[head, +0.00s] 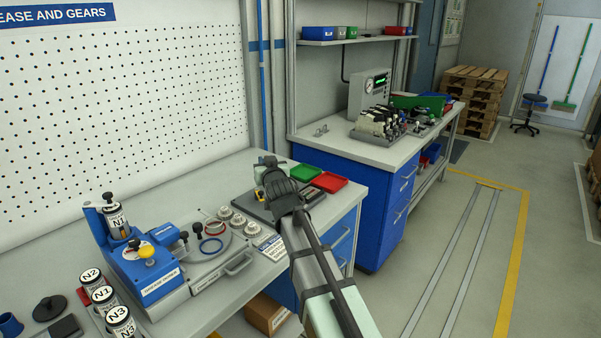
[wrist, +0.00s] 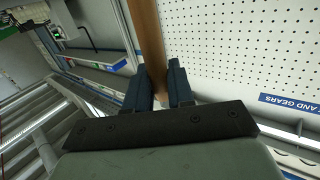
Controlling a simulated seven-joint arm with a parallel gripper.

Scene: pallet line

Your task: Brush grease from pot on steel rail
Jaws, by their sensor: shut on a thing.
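My gripper (head: 272,167) is over the far end of the near bench in the head view. In the wrist view my gripper (wrist: 161,92) is shut on a brown wooden handle (wrist: 148,40), which I take for the brush. The handle runs up out of the top of the wrist view, and its bristle end is not visible. A dark grey base (head: 249,205) lies on the bench beneath my gripper. My gripper and arm cover much of it, so I cannot make out the grease pot or the steel rail there.
A green tray (head: 305,173) and a red tray (head: 328,182) lie just right of my gripper. A blue machine (head: 145,270) and several pale gears (head: 238,221) stand to the left. A white pegboard (head: 120,120) rises behind the bench.

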